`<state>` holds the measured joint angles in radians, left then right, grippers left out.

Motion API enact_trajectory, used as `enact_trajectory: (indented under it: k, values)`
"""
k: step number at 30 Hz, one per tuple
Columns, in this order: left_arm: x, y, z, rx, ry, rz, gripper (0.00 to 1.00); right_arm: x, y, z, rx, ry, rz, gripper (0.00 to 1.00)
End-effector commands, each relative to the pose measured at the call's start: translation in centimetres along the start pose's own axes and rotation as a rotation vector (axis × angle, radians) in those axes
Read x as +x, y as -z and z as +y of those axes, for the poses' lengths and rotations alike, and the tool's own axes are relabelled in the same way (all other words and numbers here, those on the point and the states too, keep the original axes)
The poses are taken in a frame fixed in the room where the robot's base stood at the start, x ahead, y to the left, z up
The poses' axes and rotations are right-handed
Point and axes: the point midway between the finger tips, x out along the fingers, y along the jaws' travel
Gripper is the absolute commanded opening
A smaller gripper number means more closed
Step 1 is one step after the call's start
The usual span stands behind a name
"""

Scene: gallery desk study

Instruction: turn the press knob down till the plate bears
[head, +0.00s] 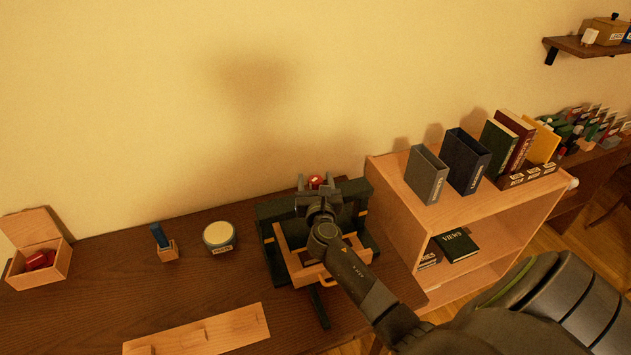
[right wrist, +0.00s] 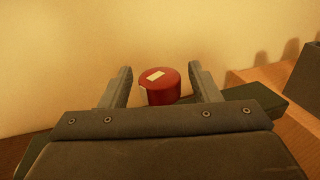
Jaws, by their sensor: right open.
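The press knob is a red round cap with a pale mark on its top, in the right wrist view (right wrist: 160,86) and, partly hidden, in the head view (head: 316,181). The dark green press (head: 272,212) stands on the desk with a wooden frame at its front. My right gripper (head: 315,187) is over the press. Its two fingers (right wrist: 159,88) stand open, one on each side of the knob, with a gap visible on both sides. The press plate is hidden behind my right arm and cannot be made out. My left gripper is not in view.
A wooden shelf unit (head: 395,182) with upright files and books stands close to the right of the press. A round tin (head: 219,236), a small holder (head: 168,251) and an open wooden box (head: 40,262) are to the left. A wooden board (head: 205,332) lies in front.

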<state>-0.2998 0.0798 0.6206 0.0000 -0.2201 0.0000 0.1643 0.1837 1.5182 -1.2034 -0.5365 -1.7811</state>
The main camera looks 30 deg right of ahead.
Motion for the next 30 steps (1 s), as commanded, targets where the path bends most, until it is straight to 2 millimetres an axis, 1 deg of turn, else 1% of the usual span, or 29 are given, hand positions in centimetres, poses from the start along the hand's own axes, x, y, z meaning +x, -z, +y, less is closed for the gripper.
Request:
enact_trajectory:
  k: [6,7,15,17,24,30]
  values:
    - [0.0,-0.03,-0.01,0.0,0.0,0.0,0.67,0.03,0.02,0.0,0.0,0.0,0.0,0.56]
    - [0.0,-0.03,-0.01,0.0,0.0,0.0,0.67,0.02,0.02,0.0,0.0,0.0,0.0,0.55]
    - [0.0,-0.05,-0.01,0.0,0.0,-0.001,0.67,0.0,0.02,0.01,0.0,0.0,0.0,0.2]
    - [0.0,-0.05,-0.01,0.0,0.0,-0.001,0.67,-0.01,0.03,0.0,0.0,0.0,0.0,0.13]
    - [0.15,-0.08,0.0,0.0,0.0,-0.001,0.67,-0.03,0.1,0.08,0.001,0.02,0.001,0.13]
    - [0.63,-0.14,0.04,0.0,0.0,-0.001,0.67,-0.01,0.16,0.16,0.002,0.106,0.001,0.13]
